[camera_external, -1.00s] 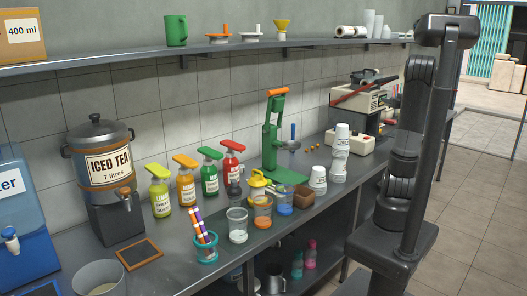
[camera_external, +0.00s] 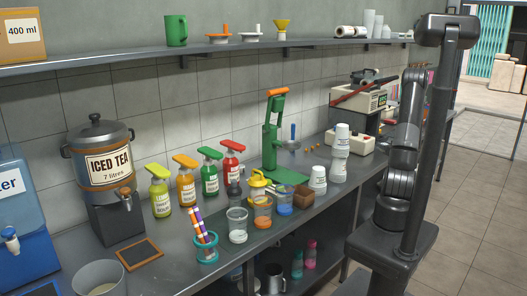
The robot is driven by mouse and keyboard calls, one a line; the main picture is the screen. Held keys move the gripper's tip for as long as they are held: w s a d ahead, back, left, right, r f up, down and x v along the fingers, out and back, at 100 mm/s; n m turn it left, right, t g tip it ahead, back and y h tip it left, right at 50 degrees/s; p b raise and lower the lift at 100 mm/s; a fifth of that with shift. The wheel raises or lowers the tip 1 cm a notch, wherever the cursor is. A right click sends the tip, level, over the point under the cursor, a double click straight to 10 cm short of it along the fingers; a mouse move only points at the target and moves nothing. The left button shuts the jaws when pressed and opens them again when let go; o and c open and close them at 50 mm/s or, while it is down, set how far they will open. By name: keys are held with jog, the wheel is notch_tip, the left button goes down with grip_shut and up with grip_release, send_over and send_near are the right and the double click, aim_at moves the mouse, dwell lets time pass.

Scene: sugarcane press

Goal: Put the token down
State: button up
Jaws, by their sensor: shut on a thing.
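My gripper is not visible; my arm (camera_external: 402,140) is folded beside my column at the right, and its far end is hidden behind its own links and the column. No token can be made out with certainty. Several tiny orange-yellow pieces (camera_external: 312,149) lie on the counter (camera_external: 180,240) right of the green press (camera_external: 270,140); they are too small to identify.
A white-and-red machine (camera_external: 355,103) stands at the back right.

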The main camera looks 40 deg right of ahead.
aim_at(368, 174)
jog(key=shift+f, duration=0.9)
jog(key=w+a+f, duration=0.1)
jog(key=w+f, duration=0.1)
jog(key=w, duration=0.1)
jog(key=w+a+f, duration=0.1)
jog(key=w+f, duration=0.1)
jog(key=w, duration=0.2)
jog(key=w+a+f, duration=0.1)
jog(key=w+f, duration=0.2)
jog(key=w, duration=0.1)
jog(key=shift+w, duration=0.1)
jog(key=shift+f, duration=2)
jog(key=shift+f, duration=0.1)
jog(key=o, duration=1)
jog(key=shift+a, duration=0.1)
jog(key=v, duration=0.7)
jog(key=shift+a, duration=0.1)
